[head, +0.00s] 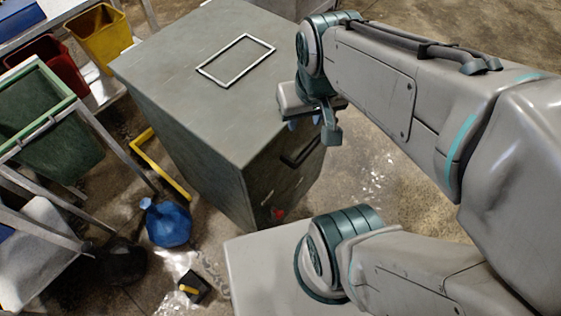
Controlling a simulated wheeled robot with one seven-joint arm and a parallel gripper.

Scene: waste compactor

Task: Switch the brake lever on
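A grey-green metal cabinet (190,90), likely the compactor, stands in the middle of the head view. On its right-facing side is a black bar handle (300,153), and a small red part (278,214) sits low near its front corner. A small black block with a yellow stick (189,289) is on the floor in front. I cannot tell which of these is the brake lever. My gripper (305,122) hangs beside the cabinet's upper right edge, above the black handle and seemingly apart from it. Small blue tips show under it, but its opening is unclear.
A white rectangular frame (236,60) lies on the cabinet top. A yellow bar (160,165) and a blue jug-like container (167,222) are on the left. Yellow (101,38), red (46,65) and green (45,125) bins stand at far left. The floor right of the cabinet looks clear.

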